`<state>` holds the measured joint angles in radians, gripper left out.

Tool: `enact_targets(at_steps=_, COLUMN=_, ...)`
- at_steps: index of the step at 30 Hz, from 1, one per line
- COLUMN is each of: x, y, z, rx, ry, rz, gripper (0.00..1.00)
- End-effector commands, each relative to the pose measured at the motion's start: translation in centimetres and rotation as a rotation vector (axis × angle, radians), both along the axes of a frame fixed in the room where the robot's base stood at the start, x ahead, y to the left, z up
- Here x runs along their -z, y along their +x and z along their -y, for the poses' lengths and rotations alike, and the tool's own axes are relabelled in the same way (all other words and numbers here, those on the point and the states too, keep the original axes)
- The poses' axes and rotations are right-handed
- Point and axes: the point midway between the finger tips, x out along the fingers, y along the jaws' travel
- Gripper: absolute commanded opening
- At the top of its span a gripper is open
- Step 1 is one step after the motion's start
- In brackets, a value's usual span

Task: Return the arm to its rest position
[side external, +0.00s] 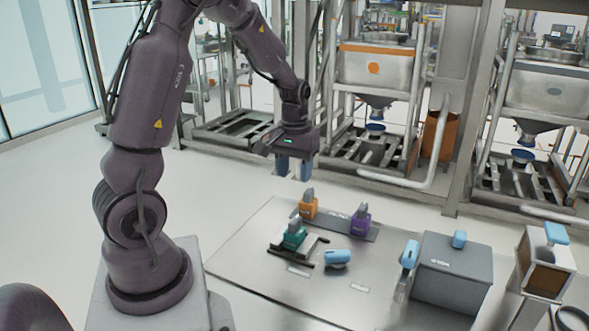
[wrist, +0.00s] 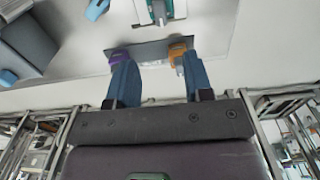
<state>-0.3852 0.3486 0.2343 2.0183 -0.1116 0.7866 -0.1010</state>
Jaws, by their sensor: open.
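My gripper (side external: 293,168) hangs from my arm in the side external view, above the far edge of the work table (side external: 240,268). Its two blue fingers point down and stand apart with nothing between them. In the wrist view my gripper (wrist: 157,80) also shows open and empty.
A large grey box (side external: 455,272) with blue handles stands at the table's right. Metal hopper frames (side external: 380,65) stand behind the table. The floor left of the table is clear.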

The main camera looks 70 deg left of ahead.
Motion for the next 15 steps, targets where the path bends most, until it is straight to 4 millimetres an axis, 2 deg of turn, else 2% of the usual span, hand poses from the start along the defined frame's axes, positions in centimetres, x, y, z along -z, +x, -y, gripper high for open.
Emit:
enact_targets(at_steps=4, x=0.1, y=-0.1, z=0.1, rx=0.011, ry=-0.004, rz=-0.007, gripper=0.47)
enact_targets(at_steps=7, x=0.3, y=-1.4, z=1.3, rx=0.047, ry=-0.028, rz=-0.04, gripper=0.47)
enact_targets(at_steps=11, x=-2.2, y=-2.2, z=4.4, rx=0.148, ry=-0.03, rz=-0.006, gripper=0.47)
enact_targets(at_steps=15, x=-5.9, y=-3.5, z=8.8, rx=0.302, ry=-0.004, rz=0.072, gripper=0.47)
